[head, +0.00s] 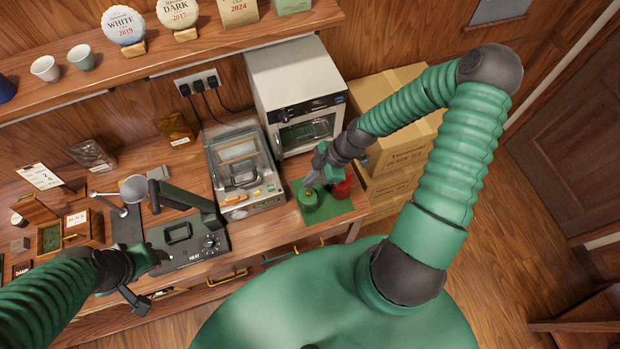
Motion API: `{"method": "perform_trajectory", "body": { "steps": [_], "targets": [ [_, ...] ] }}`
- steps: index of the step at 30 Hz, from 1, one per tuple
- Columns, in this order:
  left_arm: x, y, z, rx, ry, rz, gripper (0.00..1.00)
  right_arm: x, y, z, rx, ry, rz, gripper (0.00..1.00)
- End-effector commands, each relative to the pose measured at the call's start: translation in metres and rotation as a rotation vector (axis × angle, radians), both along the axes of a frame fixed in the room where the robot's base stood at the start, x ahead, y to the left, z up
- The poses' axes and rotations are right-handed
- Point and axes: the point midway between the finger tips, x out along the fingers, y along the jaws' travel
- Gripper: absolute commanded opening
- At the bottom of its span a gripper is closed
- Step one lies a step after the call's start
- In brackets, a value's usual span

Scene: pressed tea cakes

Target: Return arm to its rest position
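My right arm (455,160) rises at the right, bends at the elbow and reaches left and down to the green mat. My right gripper (319,178) is just above and behind a green round, knob-topped object (310,200) on the mat, beside a similar red one (342,188). Its fingers look spread, with nothing seen between them; whether it touches the green object is unclear. My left arm (45,305) comes in at the lower left. My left gripper (140,268) is by the left edge of the heater unit (185,246), and its fingers are hard to make out.
A clear-lidded machine (243,165) and a white oven (295,90) stand left of and behind the green mat (338,210). Cardboard boxes (390,115) are stacked behind my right forearm. A shelf (190,45) overhangs the bench. The floor (510,240) at right is clear.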

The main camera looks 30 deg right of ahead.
Motion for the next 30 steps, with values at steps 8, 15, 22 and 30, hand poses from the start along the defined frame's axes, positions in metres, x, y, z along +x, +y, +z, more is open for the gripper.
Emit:
{"method": "perform_trajectory", "body": {
  "steps": [8,15,22,30],
  "targets": [
    [0.000,0.000,0.000,0.000,0.000,0.000,0.62,0.000,0.000,0.000,0.000,0.000,0.000,0.00],
    [0.000,0.000,-0.004,0.000,0.000,0.000,0.62,0.000,0.000,-0.005,0.000,0.000,0.000,0.00],
    [0.000,0.000,-0.010,0.000,0.000,0.000,0.62,0.000,0.000,-0.013,0.000,0.000,0.000,0.00],
    [0.000,0.000,-0.016,0.000,0.000,0.000,0.62,0.000,0.000,-0.021,0.000,0.000,0.000,0.00]
  ]
}}
